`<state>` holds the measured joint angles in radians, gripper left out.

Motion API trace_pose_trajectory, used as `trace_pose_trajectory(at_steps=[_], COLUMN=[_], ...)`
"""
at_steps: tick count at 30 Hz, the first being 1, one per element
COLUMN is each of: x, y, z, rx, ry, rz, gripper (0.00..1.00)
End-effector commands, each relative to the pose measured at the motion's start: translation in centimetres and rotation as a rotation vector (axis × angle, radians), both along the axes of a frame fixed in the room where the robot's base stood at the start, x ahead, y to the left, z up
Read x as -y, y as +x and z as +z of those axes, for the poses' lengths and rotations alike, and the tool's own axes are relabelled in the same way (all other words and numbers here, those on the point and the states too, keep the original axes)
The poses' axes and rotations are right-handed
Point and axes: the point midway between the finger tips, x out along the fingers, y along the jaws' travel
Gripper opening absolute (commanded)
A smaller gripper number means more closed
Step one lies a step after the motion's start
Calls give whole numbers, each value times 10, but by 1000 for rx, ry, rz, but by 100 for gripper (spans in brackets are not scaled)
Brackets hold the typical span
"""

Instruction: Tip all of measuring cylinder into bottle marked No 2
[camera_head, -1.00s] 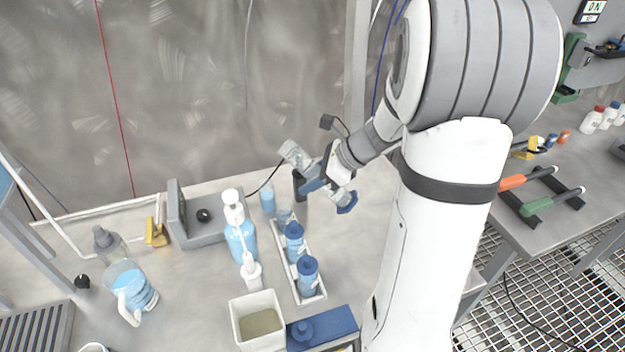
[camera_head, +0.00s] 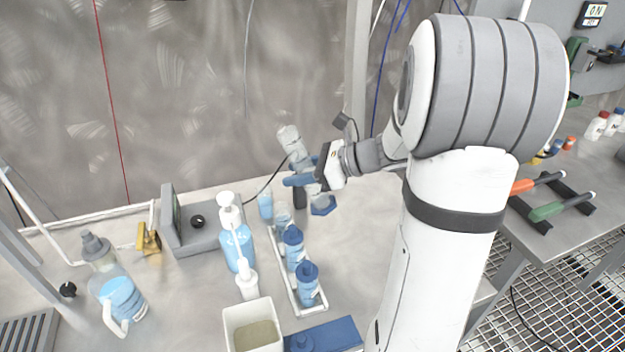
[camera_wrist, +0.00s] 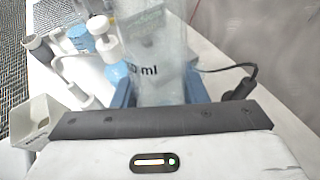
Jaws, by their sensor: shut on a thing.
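My gripper (camera_head: 301,181) is shut on the clear measuring cylinder (camera_head: 291,146) and holds it above the bench, behind the bottle rack. The cylinder leans, its top to the left and its blue foot (camera_head: 323,206) lower right. In the wrist view the cylinder (camera_wrist: 152,50) stands between the blue fingers, with "ml" print showing; I see no clear liquid level in it. A white rack (camera_head: 313,309) holds an uncapped bottle (camera_head: 283,216) at its far end and two blue-capped bottles (camera_head: 293,247) (camera_head: 307,285) nearer. The number labels are not readable, so I cannot tell which is No 2.
A grey instrument (camera_head: 195,238), a blue-filled pump bottle (camera_head: 236,247) and a wash bottle (camera_head: 122,296) stand left of the rack. A small blue container (camera_head: 265,206) stands behind it. A cream bin (camera_head: 252,310) and blue box (camera_head: 330,336) are in front.

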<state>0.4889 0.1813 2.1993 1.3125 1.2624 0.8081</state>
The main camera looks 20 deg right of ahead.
Motion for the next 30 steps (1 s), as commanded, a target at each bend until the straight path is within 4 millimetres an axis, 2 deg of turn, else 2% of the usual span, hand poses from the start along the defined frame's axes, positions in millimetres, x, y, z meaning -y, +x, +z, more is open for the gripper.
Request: trace_pose_trajectory(at_steps=[1, 17, 30], x=[-3, -30, -31], y=[1, 17, 18], z=[-5, 3, 9], rx=[14, 182, 198], ry=[27, 315, 340], rz=[1, 2, 0], gripper=[14, 14, 14])
